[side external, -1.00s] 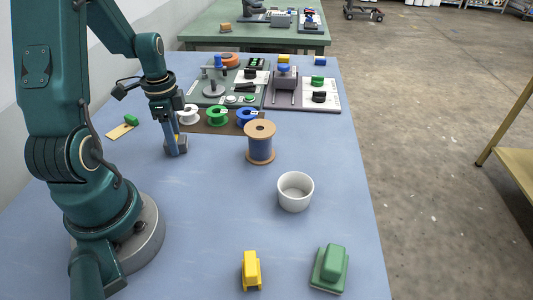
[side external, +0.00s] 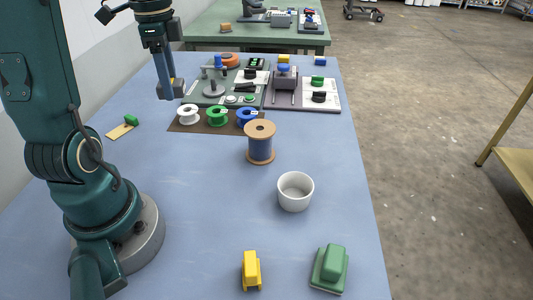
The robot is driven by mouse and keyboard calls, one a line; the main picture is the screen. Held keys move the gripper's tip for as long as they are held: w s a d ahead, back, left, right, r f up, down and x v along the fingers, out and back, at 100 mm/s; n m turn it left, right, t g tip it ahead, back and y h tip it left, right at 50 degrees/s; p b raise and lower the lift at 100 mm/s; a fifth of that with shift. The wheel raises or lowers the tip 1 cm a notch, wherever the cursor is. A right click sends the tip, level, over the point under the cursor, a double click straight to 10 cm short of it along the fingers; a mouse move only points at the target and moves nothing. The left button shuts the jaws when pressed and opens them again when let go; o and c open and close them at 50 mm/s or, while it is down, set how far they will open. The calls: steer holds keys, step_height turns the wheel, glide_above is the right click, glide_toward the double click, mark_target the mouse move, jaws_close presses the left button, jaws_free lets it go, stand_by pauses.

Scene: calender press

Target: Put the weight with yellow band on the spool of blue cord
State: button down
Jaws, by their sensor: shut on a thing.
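My gripper (side external: 168,92) is at the upper left, raised above the table. It is shut on a small dark weight (side external: 178,88), mostly hidden behind the fingers; a little yellow shows on it. The spool of blue cord (side external: 260,145) stands upright on the table, to the right of and nearer than my gripper. It has tan end discs, and its top disc has a dark centre hole. Nothing rests on top of it.
White, green and blue small spools (side external: 217,117) stand on a brown mat behind the big spool. A white cup (side external: 295,192) stands in front of it. Yellow (side external: 251,270) and green (side external: 330,267) blocks sit near the front. Two boards with fixtures (side external: 285,88) lie behind.

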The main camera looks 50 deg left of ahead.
steer(key=w+d+r+m, duration=0.2)
steer(key=w+d+r, duration=0.1)
steer(key=w+r, duration=0.2)
glide_above(260, 128)
step_height(260, 128, down, 7)
steer(key=shift+f, duration=2.1)
steer(key=shift+f, duration=0.15)
steer(key=shift+c, duration=1.8)
jaws_free()
